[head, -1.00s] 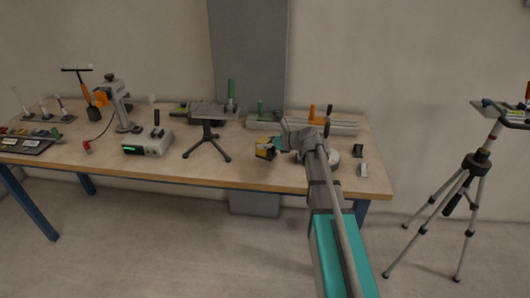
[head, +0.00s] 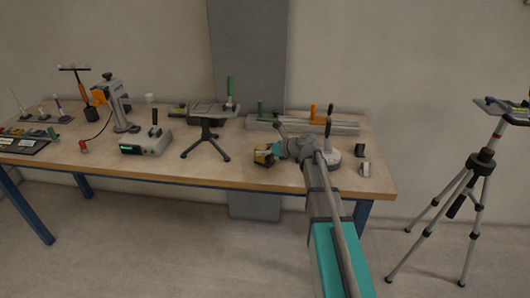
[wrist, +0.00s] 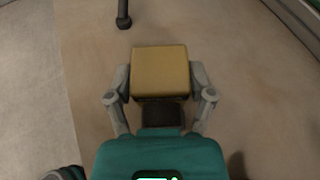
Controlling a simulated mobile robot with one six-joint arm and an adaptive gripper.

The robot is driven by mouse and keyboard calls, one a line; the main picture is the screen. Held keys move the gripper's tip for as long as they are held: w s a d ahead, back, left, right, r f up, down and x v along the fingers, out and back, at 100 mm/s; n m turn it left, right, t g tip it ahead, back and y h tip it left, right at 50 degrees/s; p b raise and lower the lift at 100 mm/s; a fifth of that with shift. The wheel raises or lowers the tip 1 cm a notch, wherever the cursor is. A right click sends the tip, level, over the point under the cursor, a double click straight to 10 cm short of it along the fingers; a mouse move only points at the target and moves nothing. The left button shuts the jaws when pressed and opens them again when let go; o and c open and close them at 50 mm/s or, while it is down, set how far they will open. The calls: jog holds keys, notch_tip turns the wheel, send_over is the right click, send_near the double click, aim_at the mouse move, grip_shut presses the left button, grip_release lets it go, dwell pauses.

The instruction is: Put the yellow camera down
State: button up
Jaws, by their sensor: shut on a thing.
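The yellow camera (head: 264,155) is a small boxy thing with dark parts, near the front edge of the workbench (head: 232,172), right of the middle. In the wrist view the yellow camera (wrist: 160,72) is a yellow block with a dark part below it. My gripper (wrist: 160,85) has one finger on each side of the block and is shut on it. In the head view my gripper (head: 274,152) partly hides the camera's right side. The camera is at or just above the bench top; I cannot tell whether it touches.
A small table on a tripod stand (head: 206,132) stands left of the camera. A round grey base with a dark handle (head: 331,159) and a small block (head: 365,168) are to the right. A rail with green and orange clamps (head: 300,124) lies behind. Bare bench lies around the camera.

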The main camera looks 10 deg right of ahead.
dwell(0.3)
jog(key=o, duration=1.3)
jog(key=shift+r, duration=0.15)
jog(key=p+v, duration=0.4)
jog(key=v, duration=0.8)
jog(key=shift+p, duration=0.35)
